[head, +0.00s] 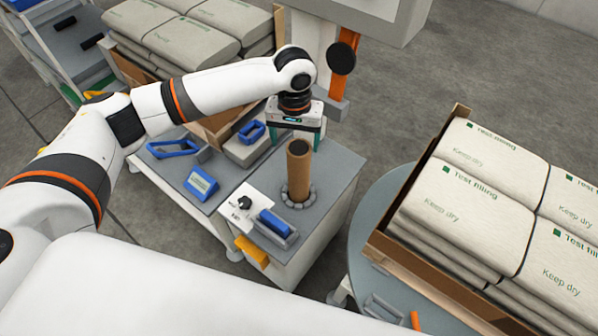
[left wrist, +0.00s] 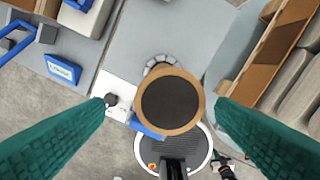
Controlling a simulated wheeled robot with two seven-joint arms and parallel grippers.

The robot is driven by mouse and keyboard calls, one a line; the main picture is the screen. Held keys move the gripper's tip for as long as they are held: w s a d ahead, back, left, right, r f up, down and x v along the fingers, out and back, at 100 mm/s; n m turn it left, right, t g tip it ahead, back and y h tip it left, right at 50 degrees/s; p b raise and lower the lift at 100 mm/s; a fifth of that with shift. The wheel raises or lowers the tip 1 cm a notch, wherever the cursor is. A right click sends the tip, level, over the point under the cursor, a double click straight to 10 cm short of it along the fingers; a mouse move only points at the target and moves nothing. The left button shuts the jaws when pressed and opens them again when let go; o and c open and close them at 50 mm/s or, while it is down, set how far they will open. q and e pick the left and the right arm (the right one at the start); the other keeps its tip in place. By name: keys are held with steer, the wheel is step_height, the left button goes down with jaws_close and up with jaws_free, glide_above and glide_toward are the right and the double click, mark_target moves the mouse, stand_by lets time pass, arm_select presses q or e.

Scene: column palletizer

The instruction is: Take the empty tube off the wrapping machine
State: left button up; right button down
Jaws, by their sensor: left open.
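The empty tube (head: 298,171) is a brown cardboard cylinder standing upright in a grey ring-shaped holder (head: 299,197) on the grey machine top. In the left wrist view the tube's round end (left wrist: 169,101), a brown rim around a dark middle, lies between the two green fingers (left wrist: 160,125), with a gap on both sides. The right gripper is not in view.
A cardboard tray of stacked bags (head: 483,195) stands on a round grey table at the right. Another bag stack (head: 175,35) is behind. An orange post (head: 345,60) rises behind.

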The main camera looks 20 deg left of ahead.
mark_target(299, 148)
arm_select(q)
steer(key=f, duration=0.6)
steer(key=shift+w+d, duration=0.1)
steer(key=shift+d, duration=0.3)
steer(key=shift+r, duration=0.1)
steer(key=c, duration=1.3)
